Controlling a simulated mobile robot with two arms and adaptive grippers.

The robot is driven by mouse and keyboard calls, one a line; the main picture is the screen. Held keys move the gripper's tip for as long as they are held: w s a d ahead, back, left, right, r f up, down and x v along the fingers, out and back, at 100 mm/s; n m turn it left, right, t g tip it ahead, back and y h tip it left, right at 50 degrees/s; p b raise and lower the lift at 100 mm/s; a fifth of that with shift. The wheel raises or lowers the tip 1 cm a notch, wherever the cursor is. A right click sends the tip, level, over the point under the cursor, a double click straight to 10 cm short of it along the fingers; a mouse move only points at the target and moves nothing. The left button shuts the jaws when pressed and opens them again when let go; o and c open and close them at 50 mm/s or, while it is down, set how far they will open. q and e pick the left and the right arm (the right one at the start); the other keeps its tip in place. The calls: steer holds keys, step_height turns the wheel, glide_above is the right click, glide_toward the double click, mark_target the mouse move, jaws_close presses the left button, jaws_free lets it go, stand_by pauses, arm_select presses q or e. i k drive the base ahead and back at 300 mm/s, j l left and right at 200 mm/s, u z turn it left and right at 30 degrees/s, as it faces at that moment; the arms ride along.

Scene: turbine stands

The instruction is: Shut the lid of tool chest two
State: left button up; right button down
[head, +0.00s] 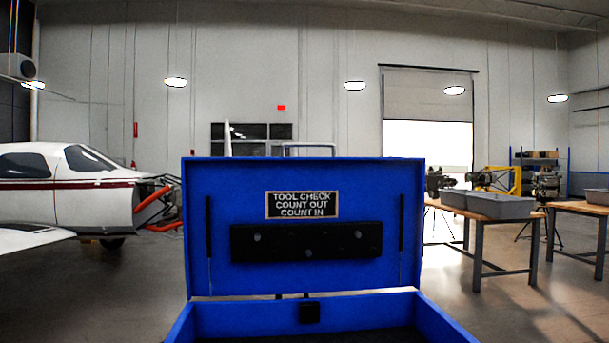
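A blue tool chest (440,325) stands right in front of me, low in the head view. Its blue lid (300,180) is open and stands about upright, with its inside facing me. The lid carries a sign (302,205) reading "TOOL CHECK COUNT OUT COUNT IN" and a black panel (306,242). A small black latch piece (309,312) sits at the middle of the chest's far inner wall. The chest's dark inside shows only at the bottom edge; its front is out of view. No number shows on the chest. Neither of my grippers is in view.
Wooden-topped tables (480,212) with grey bins (490,203) stand at the right. Engines on stands (495,180) are behind them. A white aircraft (80,195) with orange engine-mount tubes is at the left.

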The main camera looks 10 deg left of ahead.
mark_target(283, 225)
steer(key=j+u, duration=0.4)
steer(key=i+j+u, duration=0.15)
steer(key=j+u, duration=0.25)
steer(key=i+j+u, duration=0.15)
steer(key=j+u, duration=0.2)
steer(key=i+j+u, duration=0.2)
steer(key=j+u, duration=0.2)
steer(key=i+j+u, duration=0.25)
steer(key=u, duration=0.15)
steer(key=i+j+u, duration=0.2)
steer(key=u, duration=0.2)
steer(key=i+j+z, duration=0.1)
steer(key=i+z, duration=0.25)
steer(key=i, duration=0.15)
steer(key=i+j+z, duration=0.3)
steer(key=i, duration=0.15)
steer(key=i+l+z, duration=0.1)
steer(key=i+z, duration=0.2)
steer(key=z, duration=0.2)
steer(key=i+z, duration=0.3)
steer(key=z, duration=0.2)
steer(key=i+j+z, duration=0.1)
steer(key=i+z, duration=0.2)
steer(key=z, duration=0.2)
steer(key=i+j+z, duration=0.25)
steer(key=z, duration=0.25)
